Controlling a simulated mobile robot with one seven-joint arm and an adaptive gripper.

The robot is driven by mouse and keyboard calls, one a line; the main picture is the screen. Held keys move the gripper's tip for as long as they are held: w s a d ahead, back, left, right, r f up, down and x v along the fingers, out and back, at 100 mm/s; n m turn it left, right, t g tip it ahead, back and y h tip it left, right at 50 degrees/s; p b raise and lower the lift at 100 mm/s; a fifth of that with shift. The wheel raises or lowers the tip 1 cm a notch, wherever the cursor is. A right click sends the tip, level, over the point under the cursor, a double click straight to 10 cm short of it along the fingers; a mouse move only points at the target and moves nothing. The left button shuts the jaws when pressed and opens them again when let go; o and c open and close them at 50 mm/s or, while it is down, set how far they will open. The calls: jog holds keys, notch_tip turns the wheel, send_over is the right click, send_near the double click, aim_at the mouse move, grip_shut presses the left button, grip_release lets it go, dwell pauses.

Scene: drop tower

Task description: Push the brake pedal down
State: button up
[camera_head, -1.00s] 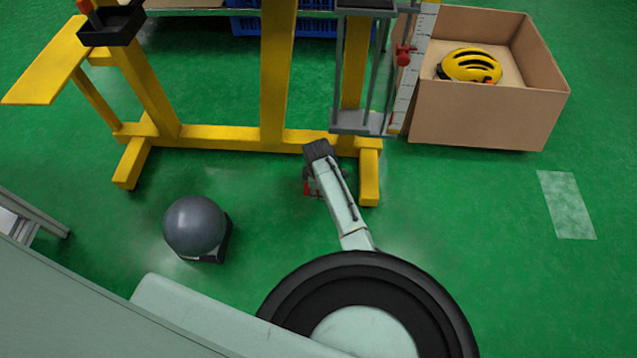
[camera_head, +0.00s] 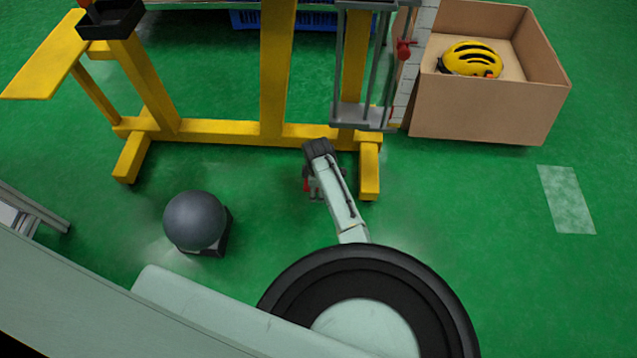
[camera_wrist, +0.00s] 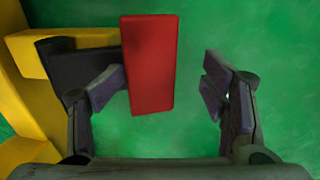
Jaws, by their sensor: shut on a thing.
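The brake pedal is a red block (camera_wrist: 149,65) at the middle left of the wrist view, beside a black part and the yellow frame foot. My wrist hides most of the pedal there.
The yellow tower frame (camera_head: 240,132) stands just behind my gripper, with a grey guide cage (camera_head: 360,118) above right. A cardboard box (camera_head: 480,110) holding a yellow helmet (camera_head: 471,60) is at the right. A grey dome (camera_head: 195,221) on a black base stands left.

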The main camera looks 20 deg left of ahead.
jog(key=shift+s+f, duration=0.1)
jog(key=shift+s, duration=0.05)
jog(key=shift+a, duration=0.1)
notch_tip(320, 180, up, 10)
dwell(0.6)
dwell(0.4)
